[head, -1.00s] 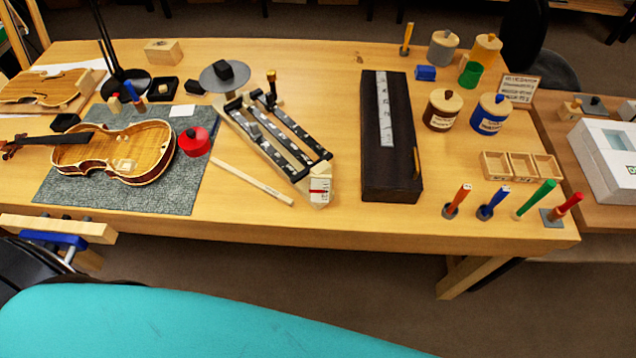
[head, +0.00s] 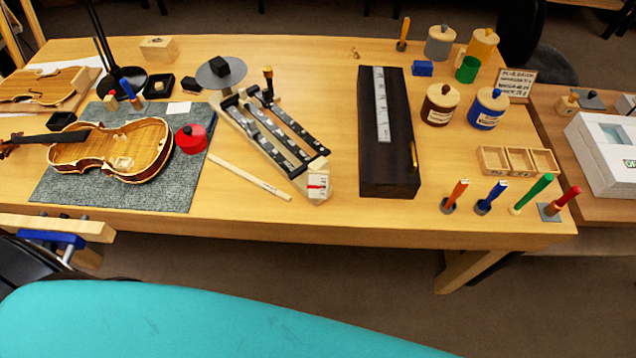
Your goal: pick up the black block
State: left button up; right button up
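Several small black blocks are in the head view. One black block (head: 229,68) sits on a round grey disc (head: 208,77) at the back of the bench. A third dark block (head: 61,121) lies by the violin's neck at the left. A much larger, long black block (head: 397,165) lies right of the middle with a pale ruler (head: 381,105) on top. I cannot tell which one the task means. Neither of my grippers is in view.
A violin (head: 115,150) lies on a grey mat (head: 185,190), with a red round pot (head: 191,139) beside it. A rack with black strips (head: 270,135) stands mid-bench. Jars (head: 440,104), small trays (head: 519,161) and upright coloured tools (head: 490,196) fill the right. The front middle edge is clear.

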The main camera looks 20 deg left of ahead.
aim_at(217, 65)
jog(key=l+z, duration=0.25)
jog(key=l, duration=0.35)
jog(key=l+z, duration=0.3)
jog(key=l, duration=0.25)
jog(key=l+u, duration=0.35)
jog(key=i+l+u, duration=0.15)
jog(key=l, duration=0.2)
jog(key=i, duration=0.35)
